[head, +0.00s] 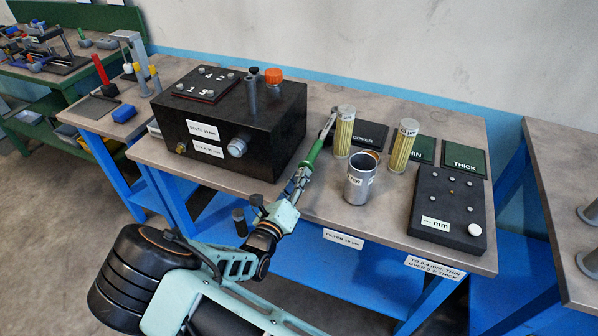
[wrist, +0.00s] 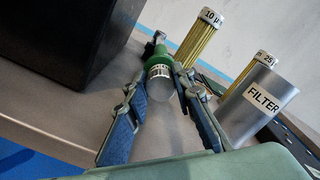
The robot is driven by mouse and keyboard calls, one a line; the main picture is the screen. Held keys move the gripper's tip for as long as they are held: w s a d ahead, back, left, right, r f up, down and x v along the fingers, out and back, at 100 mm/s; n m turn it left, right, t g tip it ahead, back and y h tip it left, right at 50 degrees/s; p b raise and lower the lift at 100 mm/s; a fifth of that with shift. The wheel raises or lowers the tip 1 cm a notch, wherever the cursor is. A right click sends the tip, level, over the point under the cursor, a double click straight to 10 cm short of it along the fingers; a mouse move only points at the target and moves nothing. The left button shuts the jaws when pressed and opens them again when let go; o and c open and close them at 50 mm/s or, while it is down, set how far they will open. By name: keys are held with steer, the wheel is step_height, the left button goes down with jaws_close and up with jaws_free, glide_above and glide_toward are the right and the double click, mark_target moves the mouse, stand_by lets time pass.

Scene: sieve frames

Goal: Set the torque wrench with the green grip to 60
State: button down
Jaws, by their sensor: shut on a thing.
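The torque wrench has a green grip (head: 314,153) and a silver shaft and head (head: 329,121) beyond it, pointing away toward the wall. My gripper (head: 301,178) is shut on the near end of the wrench. In the wrist view the two fingers of my gripper (wrist: 158,92) stand on either side of a grey round end piece (wrist: 160,83), with the green grip (wrist: 159,56) just beyond it. I cannot read any scale or setting on the wrench.
A black housing (head: 270,134) stands left of the wrench. To the right are a FILTER can (head: 359,187), two yellow filter elements (head: 344,135) (head: 403,149), and a black plate (head: 450,205) marked mm. COVER, THIN and THICK mats (head: 464,159) lie behind. The bench front edge is near my gripper.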

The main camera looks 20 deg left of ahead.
steer(key=n+p, duration=0.2)
steer(key=n, duration=0.3)
steer(key=shift+n, duration=0.3)
steer(key=n+p, duration=0.1)
steer(key=n, duration=0.4)
steer(key=shift+f+n, duration=0.15)
steer(key=shift+n, duration=0.25)
steer(key=shift+n+p, duration=0.3)
steer(key=c, duration=1.6)
jaws_free()
steer(key=s, duration=0.8)
steer(key=s+a, duration=0.1)
steer(key=s, duration=0.3)
